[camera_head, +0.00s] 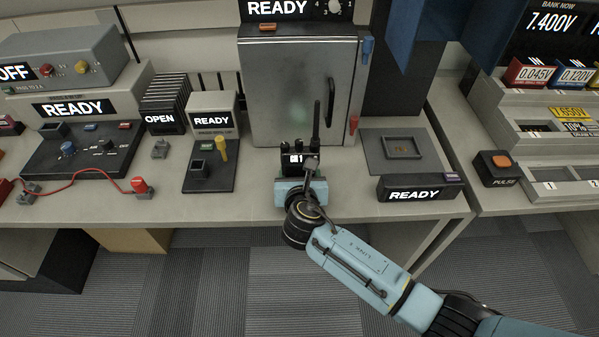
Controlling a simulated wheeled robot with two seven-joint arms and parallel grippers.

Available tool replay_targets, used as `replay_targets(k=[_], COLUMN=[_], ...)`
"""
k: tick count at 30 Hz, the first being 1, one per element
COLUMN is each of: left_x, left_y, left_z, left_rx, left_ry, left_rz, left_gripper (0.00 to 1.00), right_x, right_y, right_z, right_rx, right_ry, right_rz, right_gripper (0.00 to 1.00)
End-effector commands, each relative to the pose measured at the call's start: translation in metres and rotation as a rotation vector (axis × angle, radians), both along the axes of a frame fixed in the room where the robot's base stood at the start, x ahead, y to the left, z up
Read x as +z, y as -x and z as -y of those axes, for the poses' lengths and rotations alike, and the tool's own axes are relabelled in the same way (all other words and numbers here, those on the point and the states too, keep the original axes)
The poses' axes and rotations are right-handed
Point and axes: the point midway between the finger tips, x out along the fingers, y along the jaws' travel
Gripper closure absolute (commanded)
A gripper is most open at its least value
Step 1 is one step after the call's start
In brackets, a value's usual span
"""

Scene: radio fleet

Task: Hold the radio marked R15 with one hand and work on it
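A small black radio (291,168) with a white label stands upright in front of the grey cabinet; the label shows a "1", and I cannot read it as R15. A thin black antenna (316,122) rises at its right side. My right gripper (300,183), light blue, reaches in from the lower right and is at the radio's front lower part. Its fingers are hidden or too small to tell whether they are closed on it. My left gripper is not in view.
A grey cabinet (296,92) marked READY stands behind. A READY pad with a square recess (402,148) is at right, beside an orange PULSE button (496,162). A READY dock (210,168) and a red-cabled panel (82,150) are at left.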

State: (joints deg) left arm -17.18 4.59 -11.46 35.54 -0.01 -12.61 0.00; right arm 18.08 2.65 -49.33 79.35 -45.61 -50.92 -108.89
Motion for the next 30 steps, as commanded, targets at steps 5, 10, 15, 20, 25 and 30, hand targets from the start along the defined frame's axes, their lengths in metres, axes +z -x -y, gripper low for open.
replay_targets(k=[5, 10, 15, 20, 25, 30], left_x=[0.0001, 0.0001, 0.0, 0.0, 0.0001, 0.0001], left_y=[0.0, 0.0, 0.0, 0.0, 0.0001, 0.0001], left_z=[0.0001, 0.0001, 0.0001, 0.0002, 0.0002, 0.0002], left_rx=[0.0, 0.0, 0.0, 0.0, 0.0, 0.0], left_ry=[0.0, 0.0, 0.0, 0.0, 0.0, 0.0], left_rz=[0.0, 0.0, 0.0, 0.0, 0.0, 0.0], left_gripper=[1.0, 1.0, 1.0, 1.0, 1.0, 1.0], right_x=[0.0013, 0.0014, 0.0015, 0.0016, 0.0017, 0.0017], right_y=[-0.0006, -0.0006, -0.0006, -0.0007, -0.0007, -0.0007], right_z=[-0.0002, -0.0002, -0.0003, -0.0003, -0.0004, -0.0004], right_rx=[0.0, 0.001, 0.001, 0.001, 0.001, 0.001], right_ry=[0.0, 0.0, -0.001, -0.001, -0.001, -0.001], right_rz=[0.003, 0.003, 0.003, 0.003, 0.003, 0.003], right_gripper=[0.74, 0.74, 0.74, 0.74, 0.74, 0.74])
